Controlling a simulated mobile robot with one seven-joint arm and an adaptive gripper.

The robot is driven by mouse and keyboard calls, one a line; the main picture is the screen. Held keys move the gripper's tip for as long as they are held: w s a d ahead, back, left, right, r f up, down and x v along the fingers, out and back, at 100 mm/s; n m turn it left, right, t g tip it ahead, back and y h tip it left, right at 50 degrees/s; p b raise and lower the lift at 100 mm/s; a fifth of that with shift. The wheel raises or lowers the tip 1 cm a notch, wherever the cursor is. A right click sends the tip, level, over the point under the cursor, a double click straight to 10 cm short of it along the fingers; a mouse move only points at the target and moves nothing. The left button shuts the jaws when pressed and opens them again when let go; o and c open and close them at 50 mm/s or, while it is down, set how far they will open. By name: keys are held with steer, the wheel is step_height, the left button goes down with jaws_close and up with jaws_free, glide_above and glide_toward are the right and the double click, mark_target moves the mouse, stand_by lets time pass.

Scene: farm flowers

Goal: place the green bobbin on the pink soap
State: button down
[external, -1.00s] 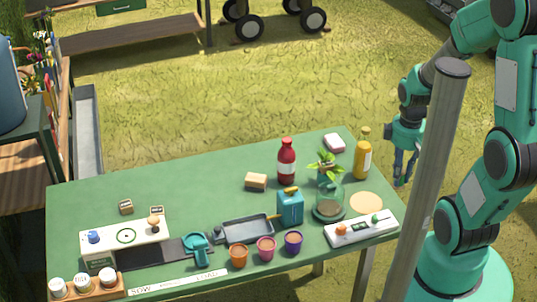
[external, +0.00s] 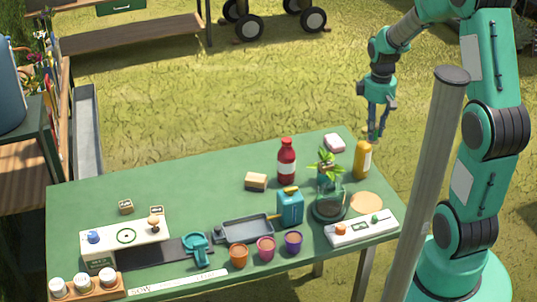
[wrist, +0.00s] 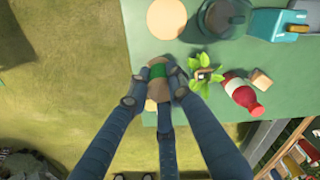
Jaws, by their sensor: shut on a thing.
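The green bobbin (wrist: 158,72), a green band between tan ends, is between my fingertips in the wrist view. My gripper (wrist: 157,84) is shut on it. In the external view my gripper (external: 376,134) hangs pointing down at the table's far right corner, over or beside the yellow bottle (external: 362,160); the exact depth is unclear. The bobbin is too small to make out well there. The pink soap (external: 334,143), a pale pinkish block, lies on the table's far edge, left of my gripper. I cannot make out the soap in the wrist view; the fingers may hide it.
A red bottle (external: 286,161), a plant (external: 327,166), a glass cloche (external: 329,204) and a tan block (external: 256,181) stand near the soap. A round tan mat (external: 366,202) lies at the right. The back left of the table (external: 170,190) is clear.

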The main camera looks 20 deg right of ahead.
steer(key=w, duration=1.4)
steer(key=n+b, duration=0.1)
steer(key=b, duration=0.1)
glide_above(335, 140)
step_height(335, 140, down, 3)
steer(key=shift+w+f, duration=0.15)
steer(key=shift+f, duration=2.35)
steer(key=shift+f+b, duration=0.55)
steer(key=shift+f, duration=2.55)
steer(key=shift+f, duration=0.1)
steer(key=shift+f+b, duration=0.45)
steer(key=shift+f, duration=1.35)
steer(key=shift+f, duration=0.15)
